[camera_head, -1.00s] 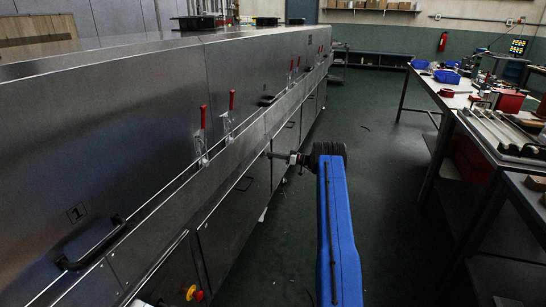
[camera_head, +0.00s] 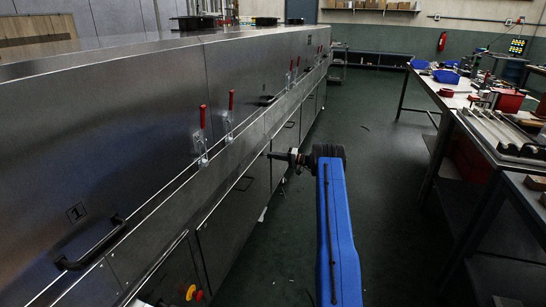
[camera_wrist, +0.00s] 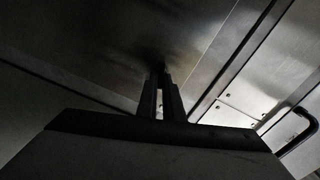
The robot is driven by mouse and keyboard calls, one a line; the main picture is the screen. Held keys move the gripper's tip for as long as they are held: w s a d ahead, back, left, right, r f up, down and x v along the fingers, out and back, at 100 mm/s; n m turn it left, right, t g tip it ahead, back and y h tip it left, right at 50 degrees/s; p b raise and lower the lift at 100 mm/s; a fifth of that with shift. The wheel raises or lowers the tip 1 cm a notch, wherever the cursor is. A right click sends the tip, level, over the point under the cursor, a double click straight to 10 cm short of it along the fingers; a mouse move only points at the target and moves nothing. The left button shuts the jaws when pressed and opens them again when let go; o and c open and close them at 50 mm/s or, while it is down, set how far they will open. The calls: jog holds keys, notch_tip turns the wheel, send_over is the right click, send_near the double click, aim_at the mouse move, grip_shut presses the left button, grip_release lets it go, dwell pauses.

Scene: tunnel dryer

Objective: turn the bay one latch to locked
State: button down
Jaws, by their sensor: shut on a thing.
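My gripper (camera_head: 271,155) reaches left to the dryer's lower side panels, past the near red-handled clamps. In the wrist view my gripper (camera_wrist: 160,84) has its two fingers close together, shut on a small dark part at the panel. This looks to be the bay one latch (camera_wrist: 158,67), but it is mostly hidden in shadow between the fingertips. I cannot tell its angle.
Red-handled clamps (camera_head: 202,118) stand along the dryer's ledge. A dark bar handle (camera_head: 90,245) is at the near left; another handle (camera_wrist: 297,130) shows in the wrist view. A cluttered workbench (camera_head: 450,97) stands right. The green floor (camera_head: 385,170) between is clear.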

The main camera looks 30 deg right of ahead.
jog(key=shift+d+f+m, duration=0.1)
jog(key=shift+f+m, duration=0.05)
jog(key=shift+m, duration=1.75)
jog(key=c, duration=1.9)
grip_release()
jog(key=shift+s+d, duration=0.1)
jog(key=v, duration=1.7)
jog(key=shift+s+d+f, duration=0.1)
